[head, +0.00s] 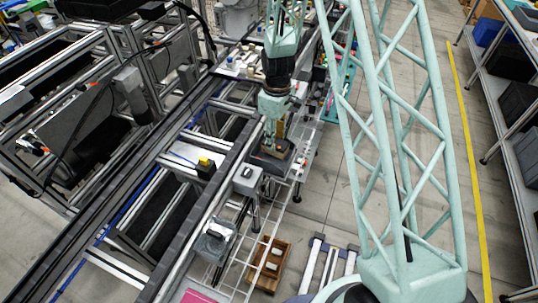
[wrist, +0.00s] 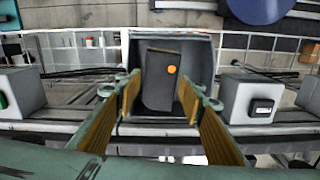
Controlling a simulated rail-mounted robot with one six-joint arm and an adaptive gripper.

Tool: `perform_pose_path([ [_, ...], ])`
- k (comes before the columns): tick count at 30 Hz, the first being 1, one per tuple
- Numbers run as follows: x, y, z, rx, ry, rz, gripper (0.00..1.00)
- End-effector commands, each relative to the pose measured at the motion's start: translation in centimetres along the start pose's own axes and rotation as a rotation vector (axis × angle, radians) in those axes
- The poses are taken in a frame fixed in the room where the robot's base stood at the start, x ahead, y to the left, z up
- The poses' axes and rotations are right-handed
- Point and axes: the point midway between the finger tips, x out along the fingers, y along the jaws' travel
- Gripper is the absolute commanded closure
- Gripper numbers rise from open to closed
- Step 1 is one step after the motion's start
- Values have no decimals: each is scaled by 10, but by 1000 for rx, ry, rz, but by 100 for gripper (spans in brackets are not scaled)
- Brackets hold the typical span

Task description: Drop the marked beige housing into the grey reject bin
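The marked housing (wrist: 160,78) is a block with a round orange dot on its face. It looks dark grey here rather than beige. It sits slightly tilted inside the grey reject bin (wrist: 207,58), whose walls surround it in the wrist view. My gripper (wrist: 160,92) is open, with its brown-padded fingers apart on either side of the housing and a visible gap at the left. In the head view my gripper (head: 273,143) points down over the bin (head: 270,165). The housing cannot be made out there.
Grey boxes (wrist: 250,98) (wrist: 17,92) flank the bin. A wooden crate (head: 268,265) with pale parts stands lower down.

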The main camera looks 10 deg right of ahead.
Motion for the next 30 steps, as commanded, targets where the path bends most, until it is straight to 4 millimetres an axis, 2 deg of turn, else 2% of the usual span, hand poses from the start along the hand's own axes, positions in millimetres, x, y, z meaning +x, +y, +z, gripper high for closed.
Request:
perform_pose_path([
  [3,0,0,0,0,0,0,54],
  [17,-3,0,0,0,0,0,54],
  [23,-13,0,0,0,0,0,54],
  [30,-36,0,0,0,1,1,54],
])
